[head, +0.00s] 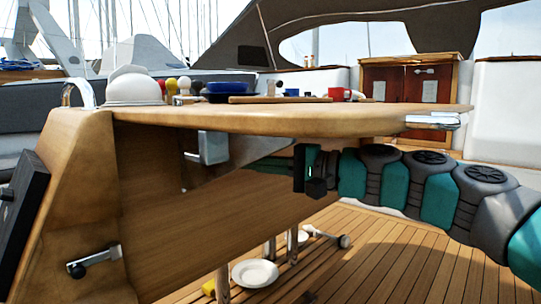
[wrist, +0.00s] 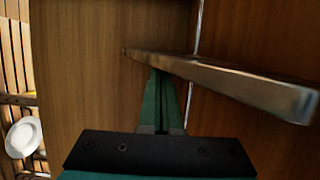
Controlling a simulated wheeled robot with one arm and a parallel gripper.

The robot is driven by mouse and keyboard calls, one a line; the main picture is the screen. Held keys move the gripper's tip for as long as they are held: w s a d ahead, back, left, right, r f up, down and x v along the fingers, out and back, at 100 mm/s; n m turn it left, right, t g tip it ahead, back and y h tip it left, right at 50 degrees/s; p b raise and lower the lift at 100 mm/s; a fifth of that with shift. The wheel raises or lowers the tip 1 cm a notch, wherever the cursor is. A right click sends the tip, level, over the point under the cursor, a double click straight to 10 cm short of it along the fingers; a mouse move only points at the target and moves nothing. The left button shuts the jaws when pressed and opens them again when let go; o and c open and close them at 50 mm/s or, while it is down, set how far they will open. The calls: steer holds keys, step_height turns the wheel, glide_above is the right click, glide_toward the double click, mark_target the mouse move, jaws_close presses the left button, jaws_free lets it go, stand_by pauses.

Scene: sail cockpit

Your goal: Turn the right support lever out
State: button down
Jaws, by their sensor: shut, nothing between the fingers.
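The support lever is a flat metal bar (head: 240,157) under the raised table leaf (head: 300,118), running along the wooden centre panel (head: 200,225). In the wrist view the bar (wrist: 225,80) crosses the upper right, its near end at the right. I cannot tell from these frames whether this is the right or the left lever. My gripper (head: 256,168) reaches in from the right below the leaf. In the wrist view its green fingers (wrist: 155,76) are together and empty, with their tips at the bar's lower edge; I cannot tell whether they touch it.
A latch with a black knob (head: 95,261) is on the table's end panel. Dishes and a red mug (head: 340,94) stand on the tabletop.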

steer(key=shift+s+a, duration=0.55)
steer(key=shift+s, duration=0.45)
